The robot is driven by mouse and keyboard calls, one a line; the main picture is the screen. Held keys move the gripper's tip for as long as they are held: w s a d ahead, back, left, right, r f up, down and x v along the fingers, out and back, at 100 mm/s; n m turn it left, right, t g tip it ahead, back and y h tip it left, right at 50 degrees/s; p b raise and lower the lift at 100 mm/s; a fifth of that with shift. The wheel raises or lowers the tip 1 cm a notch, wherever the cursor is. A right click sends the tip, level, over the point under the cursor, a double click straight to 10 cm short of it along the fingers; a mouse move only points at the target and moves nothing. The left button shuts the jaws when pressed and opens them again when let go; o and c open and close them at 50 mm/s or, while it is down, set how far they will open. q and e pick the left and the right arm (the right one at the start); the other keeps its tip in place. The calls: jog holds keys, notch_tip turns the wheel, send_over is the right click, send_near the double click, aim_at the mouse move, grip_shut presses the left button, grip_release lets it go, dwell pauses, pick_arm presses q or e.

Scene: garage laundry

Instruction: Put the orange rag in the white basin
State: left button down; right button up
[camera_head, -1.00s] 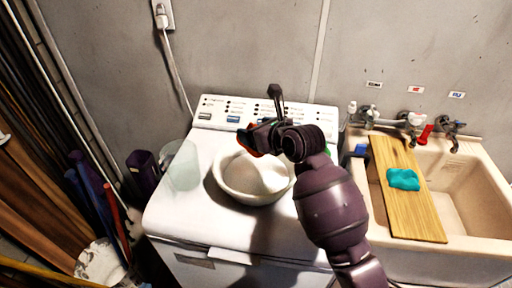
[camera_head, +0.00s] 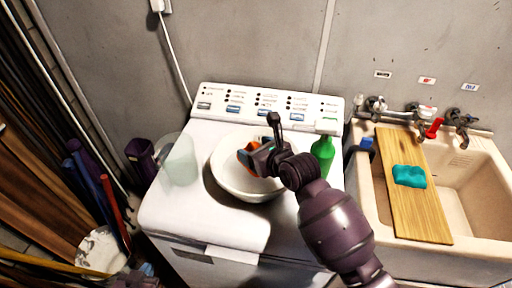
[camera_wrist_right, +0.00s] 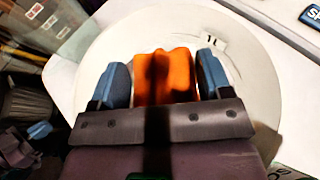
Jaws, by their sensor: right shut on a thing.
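The orange rag (camera_wrist_right: 166,78) is between the two blue-tipped fingers of my right gripper (camera_wrist_right: 165,85), which is shut on it. In the head view, a bit of the orange rag (camera_head: 245,158) shows at the tip of my right gripper (camera_head: 252,156). The white basin (camera_head: 225,183) stands on top of the white washing machine. My right gripper and the rag are over the basin's opening. In the wrist view the basin (camera_wrist_right: 100,60) lies behind and around the rag. Whether the rag touches the basin is unclear.
A green bottle (camera_head: 323,155) stands right of the basin, close to my right arm. A translucent container (camera_head: 182,160) is to its left. The sink (camera_head: 470,215) at right holds a wooden board (camera_head: 412,215) with a teal cloth (camera_head: 409,176) on it.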

jog(key=shift+w+f, duration=0.1)
jog(key=shift+f, duration=0.3)
jog(key=shift+f, duration=0.2)
jog(key=o, duration=0.9)
jog(key=shift+r, duration=0.6)
jog(key=v, duration=1.2)
jog(key=shift+d, duration=0.1)
